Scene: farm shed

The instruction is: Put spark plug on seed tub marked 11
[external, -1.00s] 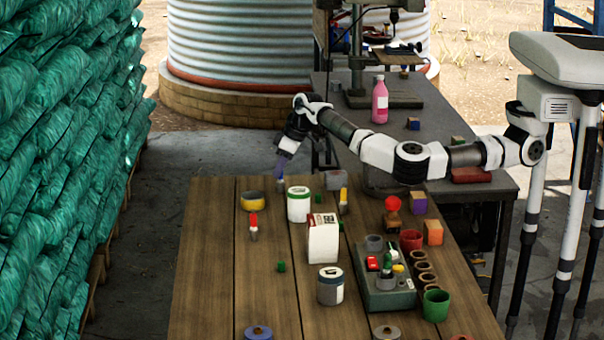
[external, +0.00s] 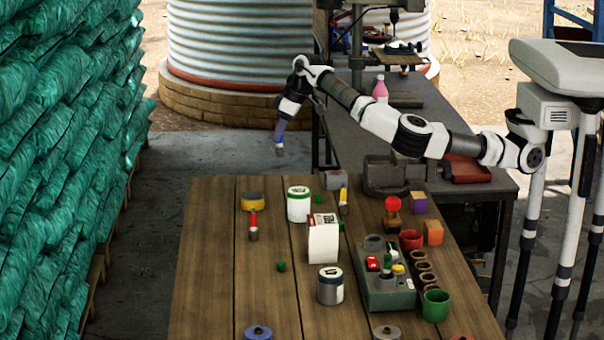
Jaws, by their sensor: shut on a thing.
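My gripper (external: 279,141) is shut on a small grey and pale piece, which looks like the spark plug (external: 279,149). It points down and hangs in the air above the far edge of the wooden table (external: 210,260), clear of everything. A white tub with a green band (external: 298,207) stands on the table near that edge. A second white tub with a dark grey band (external: 330,288) stands nearer the front. Both lids carry dark marks, too small for me to read, so I cannot tell which tub is 11.
A white carton (external: 323,240) stands between the tubs. A yellow round container (external: 252,201) and a red-and-grey item (external: 253,228) are at the left. A green-grey tray (external: 385,293) with small parts, a green cup (external: 436,306) and a red cup (external: 410,240) crowd the right. The table's left is clear.

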